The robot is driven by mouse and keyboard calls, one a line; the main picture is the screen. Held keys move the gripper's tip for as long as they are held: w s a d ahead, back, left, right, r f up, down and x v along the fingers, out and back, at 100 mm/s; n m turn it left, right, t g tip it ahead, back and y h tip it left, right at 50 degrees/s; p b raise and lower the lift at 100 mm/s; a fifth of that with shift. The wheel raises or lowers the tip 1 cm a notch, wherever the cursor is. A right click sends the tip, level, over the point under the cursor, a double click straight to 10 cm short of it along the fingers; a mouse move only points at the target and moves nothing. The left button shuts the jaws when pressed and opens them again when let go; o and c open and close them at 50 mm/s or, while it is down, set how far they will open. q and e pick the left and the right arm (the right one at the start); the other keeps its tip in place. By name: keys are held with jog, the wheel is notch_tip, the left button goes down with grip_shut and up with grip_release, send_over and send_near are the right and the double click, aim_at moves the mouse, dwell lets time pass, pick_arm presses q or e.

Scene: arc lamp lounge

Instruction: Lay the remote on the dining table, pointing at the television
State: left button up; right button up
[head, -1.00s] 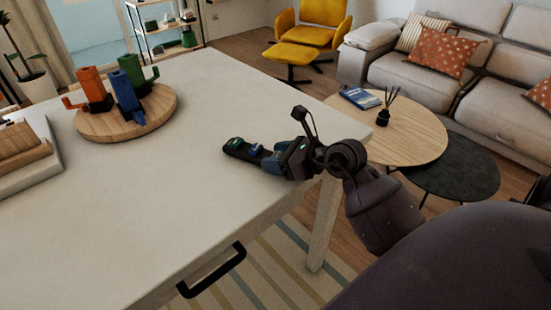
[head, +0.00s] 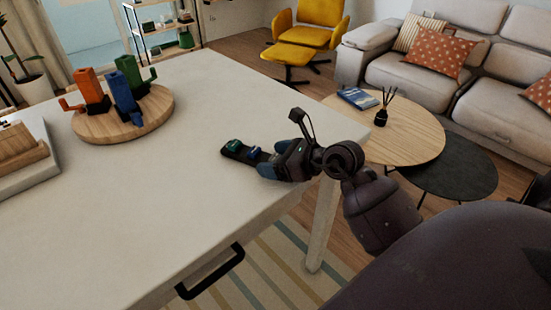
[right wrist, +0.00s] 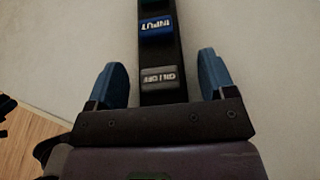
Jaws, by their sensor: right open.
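The remote (head: 236,150) is a slim black bar with coloured buttons, lying on the pale dining table (head: 150,205) near its right edge. Its far end points left and away in the head view. My right gripper (head: 268,166) is low over the table at the remote's near end. In the right wrist view the remote (right wrist: 160,60) runs between the two blue fingers of the open gripper (right wrist: 162,80), with a gap on each side. Its near end is hidden by the gripper body. My left gripper and the television are not in view.
A round wooden board (head: 150,125) with orange, blue and green cup-like pieces stands on the table at the back left. A tray (head: 45,168) with wooden pieces is at the far left. The table's middle is clear. A round coffee table (head: 420,140) stands beyond the right edge.

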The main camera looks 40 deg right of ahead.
jog(key=v, duration=1.2)
jog(key=s+a+f+n+h, duration=0.2)
jog(key=s+a+f+n, duration=0.1)
jog(key=f+n, duration=0.5)
jog(key=s+a+f+n+h, duration=0.1)
jog(key=s+a+f+n, duration=0.2)
jog(key=f+n, duration=0.6)
jog(key=s+a+f+n+g+h, duration=0.1)
jog(key=s+a+f+n+h, duration=0.1)
jog(key=f+n, duration=0.6)
jog(key=s+a+n, duration=0.1)
jog(key=s+n, duration=0.1)
jog(key=n, duration=0.5)
jog(key=shift+a+f+h+p, duration=0.3)
jog(key=shift+a+f+p, duration=0.05)
jog(key=shift+p, duration=0.05)
